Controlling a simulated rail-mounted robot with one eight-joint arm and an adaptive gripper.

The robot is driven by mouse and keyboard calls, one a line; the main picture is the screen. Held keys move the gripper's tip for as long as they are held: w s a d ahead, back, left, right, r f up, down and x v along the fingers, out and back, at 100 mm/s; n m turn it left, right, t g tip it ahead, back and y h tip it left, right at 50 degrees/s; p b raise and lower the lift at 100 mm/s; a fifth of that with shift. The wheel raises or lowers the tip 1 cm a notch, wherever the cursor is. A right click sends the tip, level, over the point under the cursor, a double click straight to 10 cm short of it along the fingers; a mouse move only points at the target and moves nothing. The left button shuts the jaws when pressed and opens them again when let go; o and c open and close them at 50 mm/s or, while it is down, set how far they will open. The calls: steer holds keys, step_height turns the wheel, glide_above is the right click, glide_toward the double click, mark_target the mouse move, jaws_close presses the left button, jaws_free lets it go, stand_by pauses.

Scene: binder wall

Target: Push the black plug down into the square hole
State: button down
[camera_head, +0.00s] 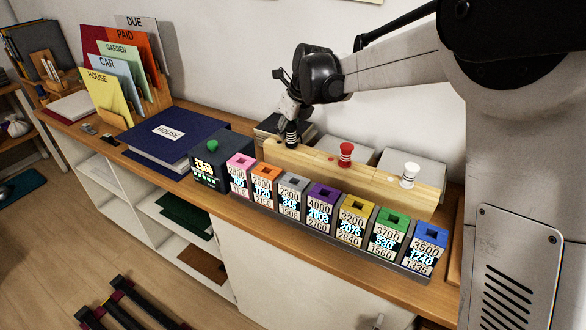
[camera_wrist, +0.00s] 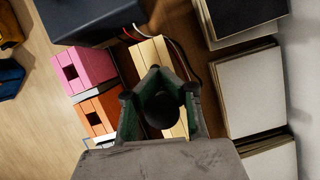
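The black plug (camera_head: 292,139) is upright at the left end of a pale wooden bar (camera_head: 385,189) in the head view. Its round black head shows in the wrist view (camera_wrist: 162,108). My gripper (camera_head: 290,112) points down over this plug, with its fingers on both sides of the head. In the wrist view my gripper (camera_wrist: 163,112) appears open, with space between the green finger pads and the head. The plug's lower end and the square hole under it are hidden.
A red plug (camera_head: 345,154) and a white plug (camera_head: 409,175) stand farther right on the bar. In front is a row of colored boxes with square holes, including a pink box (camera_head: 240,162) and a blue box (camera_head: 430,235). A navy binder (camera_head: 170,135) lies left.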

steer(key=shift+f, duration=0.2)
steer(key=c, duration=2.5)
jaws_free()
steer(key=o, duration=0.5)
steer(key=shift+r, duration=0.1)
step_height(320, 180, up, 10)
